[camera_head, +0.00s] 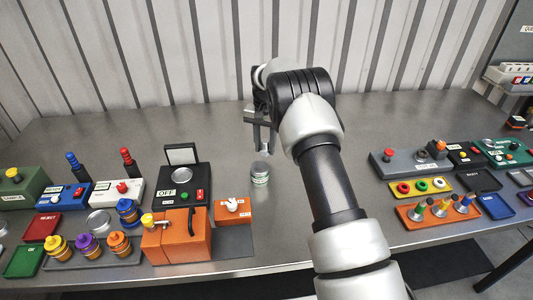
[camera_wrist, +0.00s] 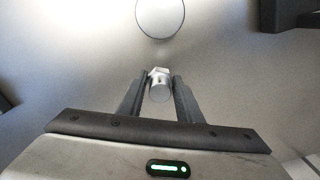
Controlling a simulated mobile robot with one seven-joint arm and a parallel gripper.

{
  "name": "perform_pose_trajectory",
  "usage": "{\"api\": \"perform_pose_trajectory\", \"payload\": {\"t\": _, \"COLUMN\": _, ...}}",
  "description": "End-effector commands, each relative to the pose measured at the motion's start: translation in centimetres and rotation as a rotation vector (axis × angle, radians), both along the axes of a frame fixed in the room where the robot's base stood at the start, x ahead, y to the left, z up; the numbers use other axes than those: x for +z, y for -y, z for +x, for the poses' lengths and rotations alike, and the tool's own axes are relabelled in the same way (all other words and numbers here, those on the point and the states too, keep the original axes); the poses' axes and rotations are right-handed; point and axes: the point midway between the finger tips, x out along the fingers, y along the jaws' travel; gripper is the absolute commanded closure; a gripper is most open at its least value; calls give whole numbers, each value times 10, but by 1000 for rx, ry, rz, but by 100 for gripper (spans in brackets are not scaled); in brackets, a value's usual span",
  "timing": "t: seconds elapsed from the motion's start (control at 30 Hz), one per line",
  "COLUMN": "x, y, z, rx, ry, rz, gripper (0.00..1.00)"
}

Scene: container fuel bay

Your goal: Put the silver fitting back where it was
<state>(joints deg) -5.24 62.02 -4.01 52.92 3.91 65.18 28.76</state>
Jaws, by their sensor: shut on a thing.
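My gripper (camera_head: 262,145) is above the bare middle of the metal bench, fingers pointing down. In the wrist view my gripper (camera_wrist: 160,88) is shut on the silver fitting (camera_wrist: 160,90), a small shiny cylinder with an angular top, held between the fingertips. In the head view the fitting is too small to tell apart from the fingers. A small round can (camera_head: 260,173) with a grey top and a green-and-white label stands on the bench just below and in front of my gripper. A round grey disc (camera_wrist: 160,14), likely its top, shows ahead of the fingertips in the wrist view.
Left on the bench are an orange box (camera_head: 178,240), a black OFF box (camera_head: 182,188) and a tray (camera_head: 75,262) of colored-capped bottles. Right are a grey panel (camera_head: 390,170) and an orange rack (camera_head: 415,222). The bench behind the can is clear.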

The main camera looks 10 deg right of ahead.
Motion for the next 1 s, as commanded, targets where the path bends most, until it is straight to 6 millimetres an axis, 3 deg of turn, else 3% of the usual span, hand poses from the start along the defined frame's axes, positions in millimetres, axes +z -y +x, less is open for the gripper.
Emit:
{"api": "perform_pose_trajectory", "payload": {"t": 0.3, "x": -36, "y": 0, "z": 0, "rx": 0, "ry": -1, "rz": 0, "gripper": 92}}
{"api": "perform_pose_trajectory", "payload": {"t": 0.67, "x": -42, "y": 0, "z": 0, "rx": 1, "ry": 1, "rz": 0, "gripper": 92}}
{"api": "perform_pose_trajectory", "payload": {"t": 0.7, "x": -40, "y": 0, "z": 0, "rx": 1, "ry": 1, "rz": 0, "gripper": 61}}
{"api": "perform_pose_trajectory", "payload": {"t": 0.77, "x": -40, "y": 0, "z": 0, "rx": 1, "ry": 0, "rz": 0, "gripper": 51}}
{"api": "perform_pose_trajectory", "payload": {"t": 1.0, "x": -40, "y": 0, "z": 0, "rx": 1, "ry": 0, "rz": 0, "gripper": 49}}
